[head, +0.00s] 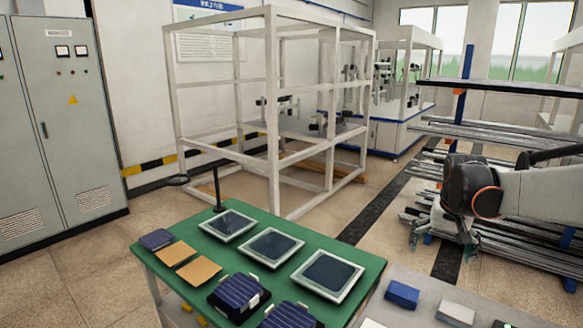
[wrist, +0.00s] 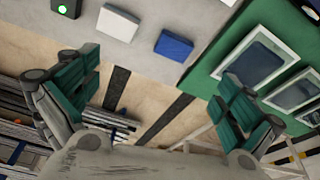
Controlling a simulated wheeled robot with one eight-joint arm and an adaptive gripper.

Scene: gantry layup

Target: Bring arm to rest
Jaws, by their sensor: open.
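My arm reaches in from the right edge of the head view, bent at a dark joint, with my gripper (head: 441,240) hanging below it. The gripper is open and empty, in front of the rack of metal bars and beyond the far edge of the grey table. In the wrist view my gripper (wrist: 160,85) shows its two green-padded fingers spread wide with nothing between them. Floor and a dark floor stripe show through the gap. Nothing visibly touches the fingers.
The green table (head: 178,258) carries framed panels (head: 272,244), tan plates (head: 199,270) and dark blue cells (head: 240,297). The grey table (head: 425,309) holds a blue block (head: 402,294) and white block (head: 456,313). A bar rack (head: 500,236) stands right; a white frame (head: 272,110) stands behind.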

